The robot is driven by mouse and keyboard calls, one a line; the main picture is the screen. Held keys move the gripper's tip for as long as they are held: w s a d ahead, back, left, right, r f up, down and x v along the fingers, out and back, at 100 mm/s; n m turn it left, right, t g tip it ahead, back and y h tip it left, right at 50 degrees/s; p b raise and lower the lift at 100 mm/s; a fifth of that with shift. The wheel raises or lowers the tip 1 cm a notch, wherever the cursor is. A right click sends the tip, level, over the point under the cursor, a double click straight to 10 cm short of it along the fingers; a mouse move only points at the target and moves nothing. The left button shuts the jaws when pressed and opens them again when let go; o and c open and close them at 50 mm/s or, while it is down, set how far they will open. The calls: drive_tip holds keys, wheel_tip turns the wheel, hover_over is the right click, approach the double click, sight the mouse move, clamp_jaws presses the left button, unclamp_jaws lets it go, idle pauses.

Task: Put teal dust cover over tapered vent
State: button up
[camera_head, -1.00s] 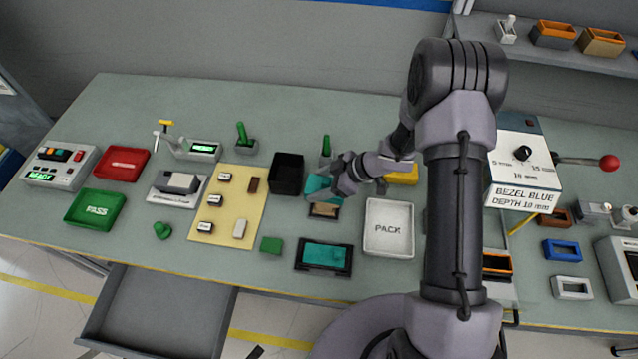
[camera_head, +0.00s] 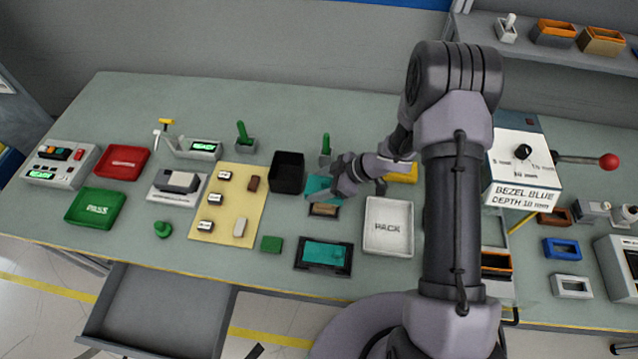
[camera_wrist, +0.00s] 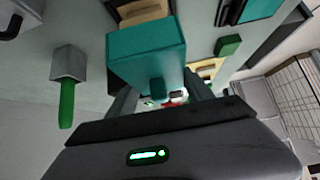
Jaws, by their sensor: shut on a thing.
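The teal dust cover (camera_wrist: 147,50) is a box shape held between the fingers of my gripper (camera_wrist: 160,92) in the wrist view. In the head view the cover (camera_head: 318,186) shows at the tip of my gripper (camera_head: 335,190), partly hidden by it. A tan piece in a dark frame (camera_head: 323,210), which looks like the tapered vent, lies just in front of the cover. In the wrist view the tan piece (camera_wrist: 142,12) shows beyond the cover, partly hidden by it. The gap between cover and vent is hard to judge.
A dark tray with a teal piece (camera_head: 323,254) lies nearer the bench's front edge. The white PACK tray (camera_head: 388,228) is to the right. A black bin (camera_head: 286,172) stands to the left, and a green-handled tool in a holder (camera_head: 326,148) stands behind.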

drive_tip(key=shift+f+b, duration=0.4)
drive_tip(key=shift+f, duration=0.4)
drive_tip(key=o, duration=1.4)
drive_tip(key=shift+o, duration=0.2)
drive_tip(key=p+v, duration=0.3)
drive_tip(key=v, duration=1.4)
drive_tip(key=shift+r+p, duration=0.2)
drive_tip(key=shift+p, duration=0.2)
drive_tip(key=shift+d, duration=0.15)
